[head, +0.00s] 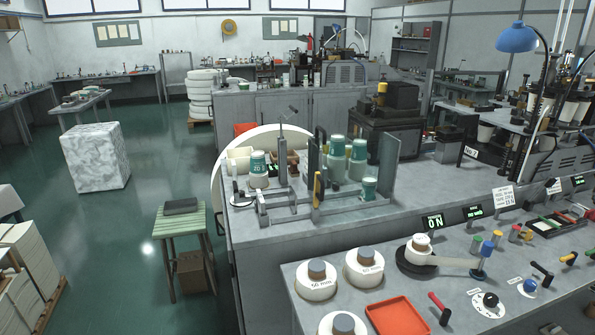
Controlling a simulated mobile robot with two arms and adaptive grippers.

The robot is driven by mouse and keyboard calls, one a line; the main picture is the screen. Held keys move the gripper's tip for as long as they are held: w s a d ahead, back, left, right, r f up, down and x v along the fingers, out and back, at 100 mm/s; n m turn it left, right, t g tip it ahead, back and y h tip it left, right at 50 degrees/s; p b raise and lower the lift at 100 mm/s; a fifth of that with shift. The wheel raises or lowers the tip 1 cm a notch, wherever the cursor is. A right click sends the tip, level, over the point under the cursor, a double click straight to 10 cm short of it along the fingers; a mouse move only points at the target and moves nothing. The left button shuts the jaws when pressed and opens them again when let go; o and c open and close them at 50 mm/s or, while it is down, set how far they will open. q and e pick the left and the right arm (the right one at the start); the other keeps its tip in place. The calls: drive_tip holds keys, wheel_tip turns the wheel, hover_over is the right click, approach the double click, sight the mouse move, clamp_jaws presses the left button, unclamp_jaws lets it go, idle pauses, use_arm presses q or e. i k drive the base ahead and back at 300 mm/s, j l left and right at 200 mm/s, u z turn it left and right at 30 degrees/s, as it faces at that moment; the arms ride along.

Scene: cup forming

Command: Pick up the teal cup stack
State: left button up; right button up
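Several teal-and-white cups or cup stacks stand on the grey workbench in the middle of the head view. One teal cup stack (258,164) with white lettering stands at the left, beside a grey metal post. Two taller teal-topped stacks (337,147) and (358,151) stand side by side behind an upright grey plate. A smaller teal cup (369,188) stands in front of them at the right. I cannot tell how many cups each stack holds. Neither of my grippers shows in this view.
A control counter (455,290) in front carries white rolls (316,281), a red tray (397,317) and knobs. Open green floor (110,225) lies at the left, around a small green stool (182,222).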

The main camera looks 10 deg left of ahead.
sight(258, 174)
drive_tip(key=i+j+z, duration=0.45)
drive_tip(key=j+z, duration=0.25)
drive_tip(key=j, duration=0.15)
drive_tip(key=i+j+z, duration=0.1)
drive_tip(key=j+z, duration=0.15)
drive_tip(key=j, duration=0.1)
